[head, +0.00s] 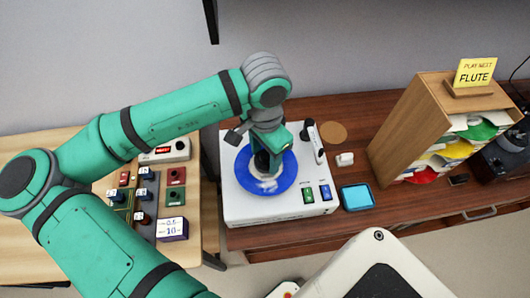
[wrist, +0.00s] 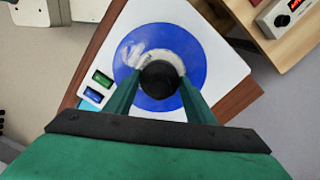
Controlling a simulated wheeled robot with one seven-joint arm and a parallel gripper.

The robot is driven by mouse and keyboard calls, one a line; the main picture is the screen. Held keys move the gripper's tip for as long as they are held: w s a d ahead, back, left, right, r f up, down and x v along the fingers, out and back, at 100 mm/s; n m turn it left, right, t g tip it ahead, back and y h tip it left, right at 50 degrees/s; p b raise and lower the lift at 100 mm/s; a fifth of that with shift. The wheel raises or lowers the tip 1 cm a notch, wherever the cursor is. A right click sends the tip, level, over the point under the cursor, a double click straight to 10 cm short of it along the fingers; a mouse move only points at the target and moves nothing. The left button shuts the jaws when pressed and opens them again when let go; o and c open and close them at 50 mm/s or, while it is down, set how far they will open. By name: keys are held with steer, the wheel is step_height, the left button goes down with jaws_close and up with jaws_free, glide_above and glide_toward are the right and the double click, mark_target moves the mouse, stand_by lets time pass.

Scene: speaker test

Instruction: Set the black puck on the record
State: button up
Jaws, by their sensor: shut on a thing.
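The blue record (head: 286,180) lies on the white turntable (head: 240,212), and both also show in the wrist view, the record (wrist: 190,48) around a pale centre label. My gripper (wrist: 161,82) is shut on the black puck (wrist: 160,78), with one green finger on each side of it. In the head view the gripper (head: 266,160) points down over the record, and the dark puck (head: 262,161) shows between its fingers. The puck covers part of the label. I cannot tell whether the puck touches the record or is just above it.
The tonearm (head: 315,142) stands at the turntable's right side, with green (head: 308,195) and blue (head: 325,192) buttons at its front right. A blue tray (head: 356,197) and wooden record rack (head: 410,125) stand to the right. A side table (head: 205,225) with small boxes is to the left.

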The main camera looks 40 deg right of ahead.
steer(key=shift+f, duration=0.7)
stand_by(0.5)
steer(key=o, duration=1.7)
steer(key=shift+r, duration=0.1)
steer(key=shift+r, duration=2.45)
